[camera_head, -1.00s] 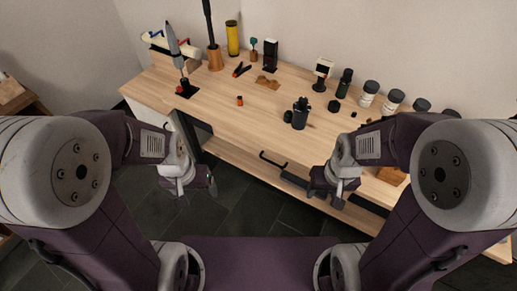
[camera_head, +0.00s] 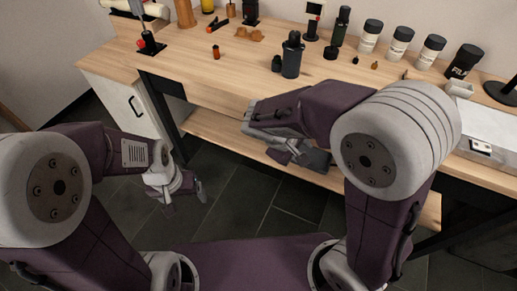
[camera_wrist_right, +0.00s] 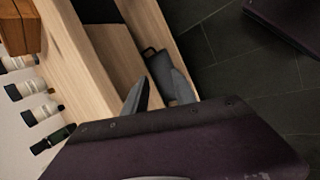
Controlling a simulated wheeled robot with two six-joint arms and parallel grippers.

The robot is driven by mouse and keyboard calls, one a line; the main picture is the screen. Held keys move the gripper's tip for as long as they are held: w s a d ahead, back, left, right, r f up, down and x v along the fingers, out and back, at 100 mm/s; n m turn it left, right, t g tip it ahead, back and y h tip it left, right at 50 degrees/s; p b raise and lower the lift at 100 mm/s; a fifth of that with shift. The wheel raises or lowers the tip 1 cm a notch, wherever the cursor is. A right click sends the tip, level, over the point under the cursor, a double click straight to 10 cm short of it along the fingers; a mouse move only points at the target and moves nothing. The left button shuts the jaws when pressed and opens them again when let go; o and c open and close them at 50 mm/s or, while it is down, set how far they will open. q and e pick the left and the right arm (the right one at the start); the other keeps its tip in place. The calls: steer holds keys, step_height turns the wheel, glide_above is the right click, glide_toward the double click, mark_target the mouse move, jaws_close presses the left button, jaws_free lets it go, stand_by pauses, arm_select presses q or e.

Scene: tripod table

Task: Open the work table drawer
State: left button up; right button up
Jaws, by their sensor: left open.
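The work table (camera_head: 205,75) has a light wood top and a wood front edge on dark legs. A drawer front or handle does not show clearly in the head view, as my right arm covers the middle of the front. My right gripper (camera_head: 290,152) is at the table's front, below the top. My left gripper (camera_head: 184,190) is open and empty above the floor.
A white cabinet (camera_head: 115,98) with a black handle stands at the left. A lower wood shelf (camera_head: 225,135) runs under the top. A dark bottle (camera_head: 291,58) and several white jars (camera_head: 371,36) stand on top. Dark tiled floor (camera_head: 235,205) is clear in front.

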steer(key=w+a+f+n+t+h+b, duration=0.2)
steer(key=w+a+f+t+b, duration=0.3)
steer(key=b, duration=0.4)
steer(key=w+a+n+t+b, duration=0.25)
steer(key=a+t+b, duration=0.25)
steer(key=a+b, duration=0.45)
steer(key=r+x, duration=0.1)
steer(key=x, duration=0.8)
steer(key=shift+w+a+m, duration=0.25)
steer(key=shift+w+m, duration=0.1)
steer(key=shift+m, duration=0.1)
arm_select(q)
step_height(320, 180, down, 22)
steer(key=shift+f, duration=0.25)
arm_select(e)
jaws_close()
